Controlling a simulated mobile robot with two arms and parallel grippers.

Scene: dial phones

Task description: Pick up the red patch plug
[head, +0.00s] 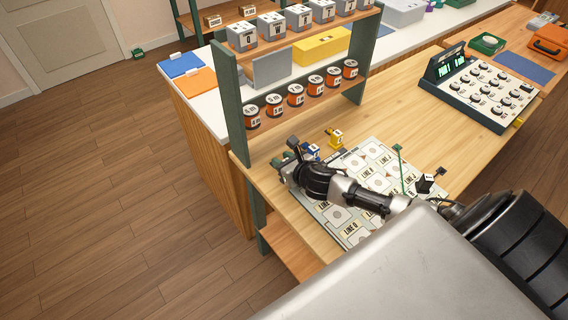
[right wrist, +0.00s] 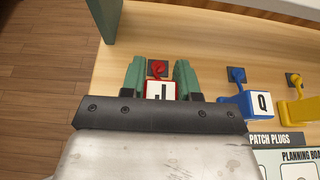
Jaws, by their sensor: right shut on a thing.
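The red patch plug (right wrist: 160,88) shows in the right wrist view, with a white face marked J and a red loop on top near a dark square on the table. My right gripper (right wrist: 160,84) is shut on it, with one green finger on each side. In the head view my right gripper (head: 288,160) is at the near-left end of the bench, and the red plug is hidden there. A blue plug (right wrist: 240,104) marked Q and a yellow plug (right wrist: 298,110) stand to its right. My left gripper is not in view.
The planning board (head: 372,160) with line cards lies on the wooden table just beside the plugs. A green-posted shelf (head: 232,100) with several orange spools stands behind. A console (head: 480,90) with knobs stands at right.

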